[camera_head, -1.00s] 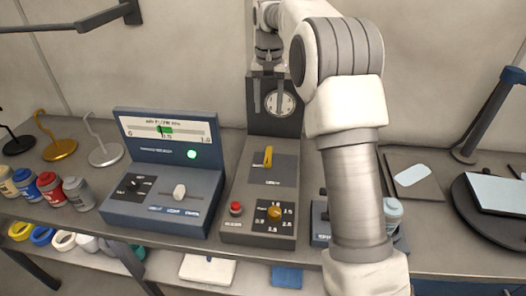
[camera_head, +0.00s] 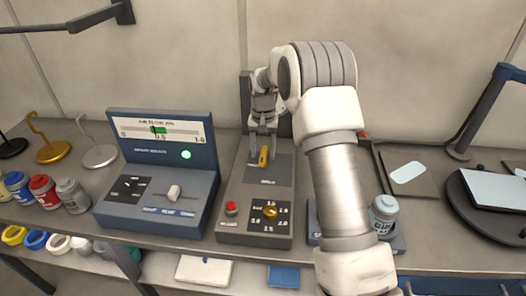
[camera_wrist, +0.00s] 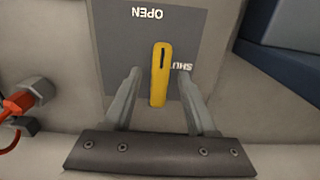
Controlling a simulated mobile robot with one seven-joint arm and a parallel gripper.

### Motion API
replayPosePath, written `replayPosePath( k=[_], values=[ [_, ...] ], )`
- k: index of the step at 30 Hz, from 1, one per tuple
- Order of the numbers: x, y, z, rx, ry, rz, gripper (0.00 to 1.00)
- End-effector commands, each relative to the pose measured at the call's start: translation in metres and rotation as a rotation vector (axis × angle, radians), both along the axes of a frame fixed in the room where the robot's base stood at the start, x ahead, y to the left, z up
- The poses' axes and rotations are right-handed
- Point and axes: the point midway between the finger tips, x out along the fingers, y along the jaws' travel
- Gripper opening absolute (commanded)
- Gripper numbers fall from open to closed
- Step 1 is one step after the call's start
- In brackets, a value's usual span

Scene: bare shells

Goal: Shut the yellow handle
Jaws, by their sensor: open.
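The yellow handle (camera_head: 263,156) stands on a dark plate (camera_head: 270,170) on the grey middle box. In the wrist view the yellow handle (camera_wrist: 160,73) lies between my two open fingers, with a gap on either side. The plate (camera_wrist: 120,50) carries the words OPEN and SHUT, upside down in this view. The handle's far end lies between the two words, near SHUT, and covers part of that word. My gripper (camera_head: 263,150) is open and reaches down over the handle from behind. My gripper (camera_wrist: 160,100) holds nothing.
The middle box also has a red button (camera_head: 231,208) and an orange knob (camera_head: 270,212). A blue console (camera_head: 160,200) with a slider and a lit green lamp stands to the left. A grey-blue jar (camera_head: 384,208) stands to the right, past my arm. Red fittings (camera_wrist: 15,110) show at the wrist view's left.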

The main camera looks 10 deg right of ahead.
Motion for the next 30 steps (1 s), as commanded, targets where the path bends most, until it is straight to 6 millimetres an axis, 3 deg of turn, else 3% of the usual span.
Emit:
replayPosePath(
  k=[9, 19, 30],
  values=[
    [0.0002, -0.0001, -0.0028, 0.0, -0.001, 0.0, 0.57],
    [0.0002, -0.0001, -0.0024, 0.0, -0.001, 0.0, 0.0],
    [0.0002, 0.0, -0.0021, 0.0, -0.001, -0.017, 0.0]
  ],
)
